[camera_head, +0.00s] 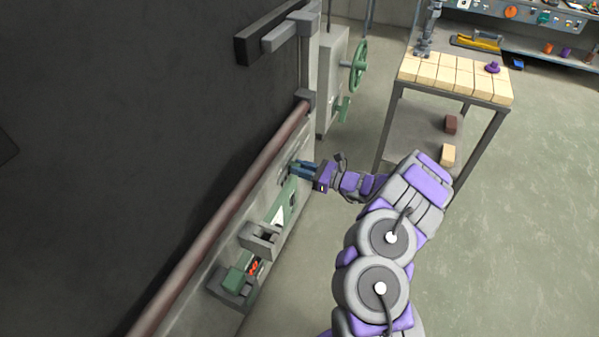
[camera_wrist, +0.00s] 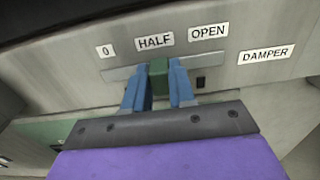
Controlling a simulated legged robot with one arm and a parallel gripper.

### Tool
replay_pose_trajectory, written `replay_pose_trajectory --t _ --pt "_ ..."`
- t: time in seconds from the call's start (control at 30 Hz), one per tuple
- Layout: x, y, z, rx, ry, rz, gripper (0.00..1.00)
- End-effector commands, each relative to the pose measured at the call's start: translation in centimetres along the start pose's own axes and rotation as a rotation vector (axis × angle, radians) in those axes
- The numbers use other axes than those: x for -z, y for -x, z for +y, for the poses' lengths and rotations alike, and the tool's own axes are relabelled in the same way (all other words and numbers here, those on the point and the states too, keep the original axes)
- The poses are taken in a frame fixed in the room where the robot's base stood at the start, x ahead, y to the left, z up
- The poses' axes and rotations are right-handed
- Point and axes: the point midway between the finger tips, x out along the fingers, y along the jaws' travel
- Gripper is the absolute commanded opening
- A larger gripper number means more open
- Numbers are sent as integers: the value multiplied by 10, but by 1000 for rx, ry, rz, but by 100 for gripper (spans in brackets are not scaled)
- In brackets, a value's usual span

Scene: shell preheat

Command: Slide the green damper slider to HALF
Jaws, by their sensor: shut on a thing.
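The green damper slider (camera_wrist: 158,77) sits in a slot on a grey panel (camera_wrist: 225,64) in the wrist view. Labels above the slot read 0 (camera_wrist: 106,50), HALF (camera_wrist: 154,41) and OPEN (camera_wrist: 208,31), with DAMPER (camera_wrist: 266,54) at the right. My gripper (camera_wrist: 159,80) is shut on the slider, one blue finger on each side of it. The slider stands just below the HALF label. In the head view my gripper (camera_head: 297,168) reaches the panel on the wall, and its fingers hide the slider there.
A pinkish-brown rail (camera_head: 235,200) runs along the wall above the panel. Grey brackets with a green part (camera_head: 238,280) stick out nearer to me. A green handwheel (camera_head: 358,66) and a tile-topped table (camera_head: 455,80) stand beyond. The floor at right is clear.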

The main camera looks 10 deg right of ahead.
Motion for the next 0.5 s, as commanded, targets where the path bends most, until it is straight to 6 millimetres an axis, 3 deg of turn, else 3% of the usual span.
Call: replay_pose_trajectory --t 0.23,0.27,0.5 --pt "1 -1 1 -2 -1 1 0" --pt "1 -1 1 -2 -1 2 27" --pt "0 0 1 -1 0 0 50"
